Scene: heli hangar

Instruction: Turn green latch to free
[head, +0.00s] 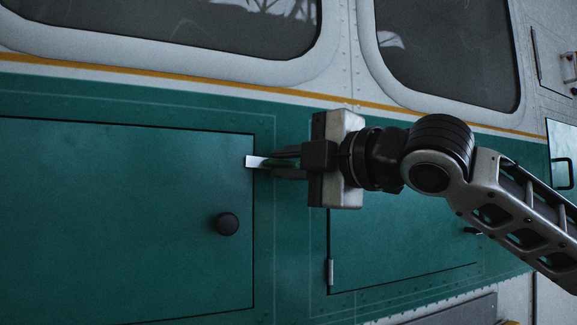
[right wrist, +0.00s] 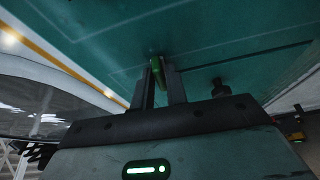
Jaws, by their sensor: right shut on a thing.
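The green latch (head: 284,163) sits at the right edge of a closed green hatch panel (head: 120,215) in the head view. A pale, flat metal piece (head: 256,161) sticks out left of it, across the panel's edge. My right gripper (head: 290,163) comes in from the right and is shut on the latch, with its fingers above and below it. The right wrist view shows the green latch (right wrist: 157,70) between the two dark fingertips. The fingers hide much of the latch in the head view. My left gripper is in neither view.
A round black knob (head: 227,224) stands out from the hatch panel, below and left of the latch. A second panel (head: 400,245) lies behind and below my right arm. Dark windows (head: 450,50) run above the orange stripe.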

